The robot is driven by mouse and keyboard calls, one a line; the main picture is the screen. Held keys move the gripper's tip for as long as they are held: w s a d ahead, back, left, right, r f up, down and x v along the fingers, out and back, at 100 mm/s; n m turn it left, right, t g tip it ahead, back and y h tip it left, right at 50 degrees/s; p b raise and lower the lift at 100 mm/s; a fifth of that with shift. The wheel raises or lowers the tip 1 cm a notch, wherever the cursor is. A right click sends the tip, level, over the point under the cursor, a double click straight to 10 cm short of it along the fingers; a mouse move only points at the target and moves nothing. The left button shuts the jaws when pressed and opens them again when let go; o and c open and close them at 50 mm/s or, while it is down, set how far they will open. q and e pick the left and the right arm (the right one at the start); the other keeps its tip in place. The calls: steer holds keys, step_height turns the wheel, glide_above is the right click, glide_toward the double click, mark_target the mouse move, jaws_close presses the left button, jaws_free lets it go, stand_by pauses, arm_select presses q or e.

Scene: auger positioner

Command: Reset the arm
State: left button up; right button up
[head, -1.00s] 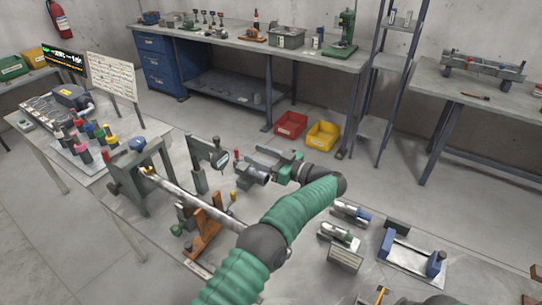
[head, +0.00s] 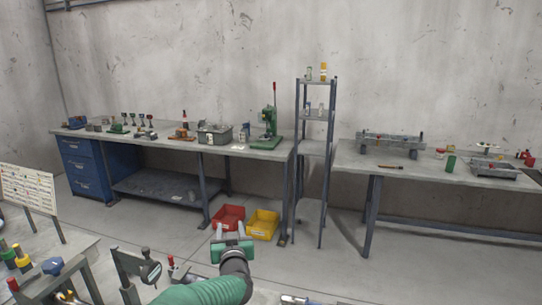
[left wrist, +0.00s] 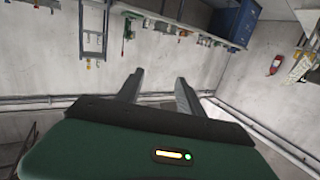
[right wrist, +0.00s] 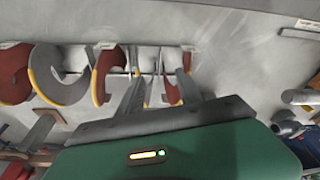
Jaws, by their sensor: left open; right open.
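My left gripper (head: 229,229) is raised at the bottom middle of the head view, with its green body and two grey fingers pointing away. In the left wrist view (left wrist: 160,79) its fingers are apart with nothing between them. My right gripper (right wrist: 159,70) shows only in the right wrist view, fingers apart. Behind its fingers is a row of curved auger pieces (right wrist: 15,75), red and grey with yellow edges; I cannot tell whether they touch. A grey fixture upright (head: 138,272) stands at the lower left of the head view, partly cut off.
A long workbench (head: 255,153) with tools and a green press (head: 268,128) runs along the back wall. Red (head: 228,217) and yellow (head: 263,224) bins sit on the floor. A tall shelf rack (head: 315,150) and a second table (head: 350,164) stand right.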

arm_select(q)
steer(key=s+a+f+g+h, duration=0.1)
steer(key=s+f+g, duration=0.3)
steer(key=s, duration=1)
steer(key=s+a+f+m+g+h, duration=0.1)
steer(key=s+a+f+g, duration=0.2)
steer(key=s+f, duration=0.6)
steer(key=s+a+f+m+g+h, duration=0.1)
steer(key=s+a+f+g, duration=0.2)
steer(key=s, duration=1.6)
step_height(320, 180, down, 4)
steer(key=g, duration=0.4)
steer(key=shift+s+h, duration=0.25)
steer(key=shift+h, duration=0.05)
